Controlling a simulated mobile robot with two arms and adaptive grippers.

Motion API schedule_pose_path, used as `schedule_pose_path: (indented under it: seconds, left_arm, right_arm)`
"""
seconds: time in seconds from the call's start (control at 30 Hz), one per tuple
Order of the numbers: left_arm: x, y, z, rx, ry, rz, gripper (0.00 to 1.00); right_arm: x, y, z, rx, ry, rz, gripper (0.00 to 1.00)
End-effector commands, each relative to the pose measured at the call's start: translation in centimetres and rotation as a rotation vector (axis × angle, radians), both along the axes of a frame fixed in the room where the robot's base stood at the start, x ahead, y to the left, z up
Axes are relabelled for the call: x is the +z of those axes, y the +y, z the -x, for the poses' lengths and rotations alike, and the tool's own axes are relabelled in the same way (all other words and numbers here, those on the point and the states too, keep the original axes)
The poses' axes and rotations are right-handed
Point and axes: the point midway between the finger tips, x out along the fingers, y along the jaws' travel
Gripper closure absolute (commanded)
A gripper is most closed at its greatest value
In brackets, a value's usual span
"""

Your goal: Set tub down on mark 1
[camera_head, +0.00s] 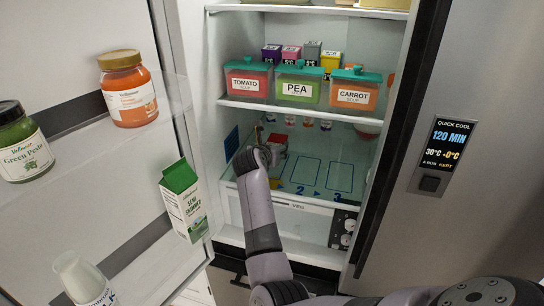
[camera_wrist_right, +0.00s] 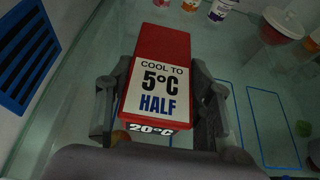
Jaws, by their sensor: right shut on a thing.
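The red tub (camera_head: 277,139) is inside the fridge, over the left part of the glass shelf. In the right wrist view the tub (camera_wrist_right: 161,44) carries a white label reading "COOL TO 5°C HALF". My right gripper (camera_head: 266,154) is shut on it, with one finger along each side. Whether the tub touches the shelf cannot be told. Blue outlined marks lie on the shelf: mark 2 (camera_head: 303,171) and mark 3 (camera_head: 340,177) show to the right of my arm. Mark 1 is mostly hidden behind my arm and the tub. My left gripper is out of view.
Soup containers (camera_head: 298,84) stand on the shelf above. A blue vent panel (camera_wrist_right: 24,55) is on the left wall. Several small cups (camera_wrist_right: 220,11) hang or stand at the back. The open door (camera_head: 100,160) holds jars and a carton. Marks 2 and 3 look clear.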

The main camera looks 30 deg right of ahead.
Motion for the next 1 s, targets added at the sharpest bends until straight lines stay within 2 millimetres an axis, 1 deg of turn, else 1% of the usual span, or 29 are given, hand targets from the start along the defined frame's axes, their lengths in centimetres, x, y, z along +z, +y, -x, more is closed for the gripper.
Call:
schedule_pose_path:
  seconds: [0.07, 0.27, 0.3, 0.33, 0.7, 0.73, 1.0]
  left_arm:
    - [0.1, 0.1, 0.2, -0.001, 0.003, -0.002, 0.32]
    - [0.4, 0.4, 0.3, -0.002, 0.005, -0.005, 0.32]
    - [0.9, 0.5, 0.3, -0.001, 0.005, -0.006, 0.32]
    - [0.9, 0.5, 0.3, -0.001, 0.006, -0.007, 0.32]
    - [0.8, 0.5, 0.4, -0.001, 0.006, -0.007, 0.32]
    - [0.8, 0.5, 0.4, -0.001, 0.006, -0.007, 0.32]
    - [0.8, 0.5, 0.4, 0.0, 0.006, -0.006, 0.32]
  right_arm:
    - [-0.4, 0.0, 0.0, 0.001, -0.002, 0.002, 0.97]
    - [-3.2, 0.1, 0.0, 0.002, 0.001, 0.001, 0.97]
    - [-3.1, 0.2, -0.2, 0.002, -0.002, -0.001, 0.97]
    - [-3.3, 0.3, -0.3, 0.003, -0.001, -0.001, 0.97]
    - [-3.9, 0.3, -0.3, 0.002, -0.003, 0.002, 0.97]
    - [-4.1, 0.3, -0.3, 0.001, 0.0, 0.0, 0.52]
    - [-4.0, 0.3, -0.3, 0.001, -0.001, -0.001, 0.34]
